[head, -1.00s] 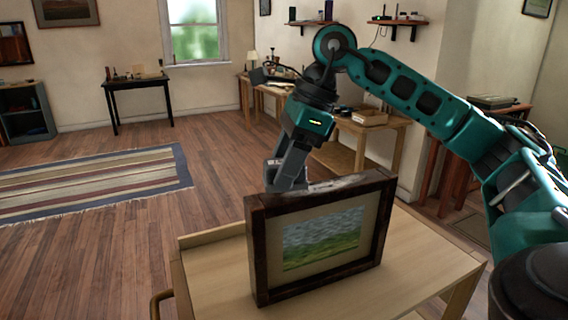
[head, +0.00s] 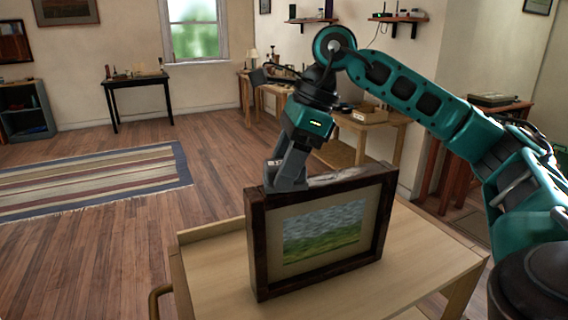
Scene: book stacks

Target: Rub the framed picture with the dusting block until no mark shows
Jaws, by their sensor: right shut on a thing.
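The framed picture (head: 322,234) stands upright on a light wooden cart top, its dark frame around a painted green field and grey-blue sky. A pale, greyish mark (head: 340,175) shows along the top edge of the frame. My right gripper (head: 285,182) comes down from above to the top left of the frame, fingers pointing down. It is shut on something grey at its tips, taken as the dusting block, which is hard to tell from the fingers. Whether it touches the frame top or is behind it is hard to tell. My left gripper is not in view.
The cart top (head: 425,250) is bare around the frame, with a raised edge at its left and back. Behind it stand a wooden workbench (head: 385,128) and, farther off, a dark table (head: 137,80). A striped rug (head: 90,182) lies on the floor at left.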

